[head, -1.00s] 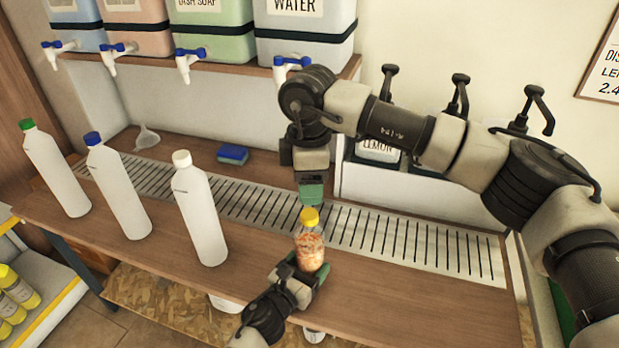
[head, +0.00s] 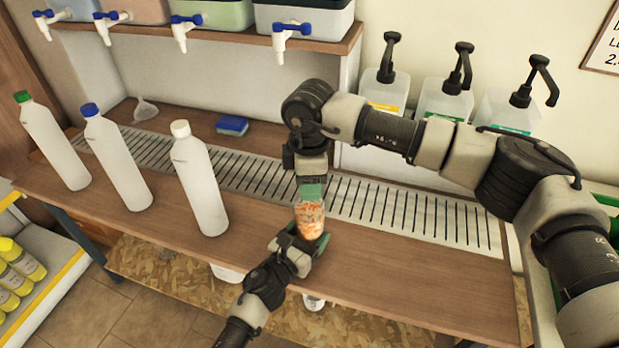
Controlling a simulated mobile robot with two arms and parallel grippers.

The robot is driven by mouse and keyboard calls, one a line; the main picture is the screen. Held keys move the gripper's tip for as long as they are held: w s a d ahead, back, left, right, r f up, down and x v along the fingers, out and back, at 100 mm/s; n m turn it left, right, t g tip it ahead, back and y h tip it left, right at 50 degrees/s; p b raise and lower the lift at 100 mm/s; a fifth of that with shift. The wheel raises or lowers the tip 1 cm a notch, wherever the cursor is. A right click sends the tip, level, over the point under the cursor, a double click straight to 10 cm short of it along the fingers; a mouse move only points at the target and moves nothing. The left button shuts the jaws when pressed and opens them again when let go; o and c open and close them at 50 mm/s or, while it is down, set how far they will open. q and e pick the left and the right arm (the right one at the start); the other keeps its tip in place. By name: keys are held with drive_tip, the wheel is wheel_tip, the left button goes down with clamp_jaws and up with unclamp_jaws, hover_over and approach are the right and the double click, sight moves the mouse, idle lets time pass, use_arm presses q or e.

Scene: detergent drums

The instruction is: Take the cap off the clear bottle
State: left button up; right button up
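The clear bottle (head: 309,217), with orange-and-white contents, stands upright at the front of the wooden counter. My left gripper (head: 308,240) is around its lower part from the front and appears shut on it. My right gripper (head: 311,192) points straight down from above, its green fingers at the bottle's top. The yellow cap is hidden behind those fingers, so I cannot tell whether they are closed on it.
Three white bottles, with a green, a blue and a white cap (head: 180,128), stand to the left. A metal drain grate (head: 380,207) runs behind. A blue sponge (head: 232,125) and funnel (head: 145,109) lie further back. Pump bottles (head: 445,98) stand behind my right arm.

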drive_tip(key=c, duration=0.6)
drive_tip(key=n, duration=0.3)
drive_tip(key=shift+n, duration=0.3)
drive_tip(key=shift+c, duration=0.2)
drive_tip(key=n, duration=1.4)
drive_tip(key=shift+r, duration=0.1)
drive_tip(key=n, duration=3.6)
drive_tip(key=shift+n, duration=0.3)
